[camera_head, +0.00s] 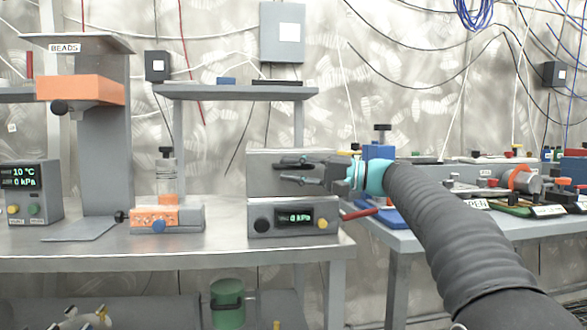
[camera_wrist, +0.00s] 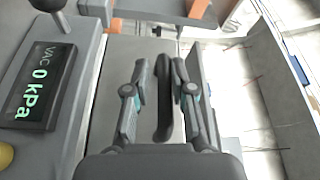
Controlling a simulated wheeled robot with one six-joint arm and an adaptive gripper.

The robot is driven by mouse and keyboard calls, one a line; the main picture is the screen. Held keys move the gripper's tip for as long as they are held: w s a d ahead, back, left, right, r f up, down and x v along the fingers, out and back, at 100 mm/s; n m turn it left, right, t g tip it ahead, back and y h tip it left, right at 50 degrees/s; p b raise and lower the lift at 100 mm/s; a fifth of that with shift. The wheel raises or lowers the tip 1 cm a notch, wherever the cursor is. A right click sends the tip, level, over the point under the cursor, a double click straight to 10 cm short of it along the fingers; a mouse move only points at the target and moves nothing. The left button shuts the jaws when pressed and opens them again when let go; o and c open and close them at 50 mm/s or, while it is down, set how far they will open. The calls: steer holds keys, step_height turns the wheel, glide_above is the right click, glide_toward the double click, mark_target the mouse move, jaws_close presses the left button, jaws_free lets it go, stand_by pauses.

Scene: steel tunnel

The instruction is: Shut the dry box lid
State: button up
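The dry box (camera_head: 291,219) is a grey box on the left bench, with a "0 kPa" display, a dark knob and a yellow button on its front. Its lid (camera_head: 262,183) appears as a grey panel standing upright above the box. My gripper (camera_head: 279,171) is in front of that panel, reaching in from the right. In the wrist view, a dark bar handle (camera_wrist: 163,100) runs between the two fingers of my gripper (camera_wrist: 159,65). The fingers are apart, with a clear gap on the left side of the handle; the right finger is close to it. The box's display panel (camera_wrist: 40,87) is at the left.
An orange-based device (camera_head: 167,217) with a clear cylinder stands left of the box. A press-like stand (camera_head: 101,150) is further left. A shelf (camera_head: 235,92) is behind. A second bench (camera_head: 480,232) with tools is at the right.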

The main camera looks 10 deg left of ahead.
steer(key=shift+d+r, duration=0.1)
steer(key=shift+d, duration=0.2)
steer(key=s+d+f, duration=0.1)
steer(key=d, duration=1)
steer(key=shift+s+d, duration=0.15)
steer(key=shift+d, duration=0.05)
steer(key=shift+a, duration=0.1)
steer(key=s+a+f+m+t+h+p, duration=0.1)
steer(key=s+f+m+t+h+p, duration=0.3)
steer(key=s+f+h, duration=0.7)
steer(key=s+d+f+n+h+p, duration=0.1)
steer(key=s+d+f+h+p, duration=0.1)
steer(key=s+d+f, duration=0.2)
steer(key=s+d+f+n+h+p, duration=0.1)
steer(key=s+d+f+h, duration=0.2)
steer(key=s+f, duration=0.3)
steer(key=s+d+f+n+h+p, duration=0.1)
steer(key=s+d+f, duration=0.4)
steer(key=s, duration=0.7)
steer(key=shift+s+d+f+h+p, duration=0.3)
steer(key=shift+d+f+h+p, duration=0.15)
steer(key=shift+h+p, duration=0.35)
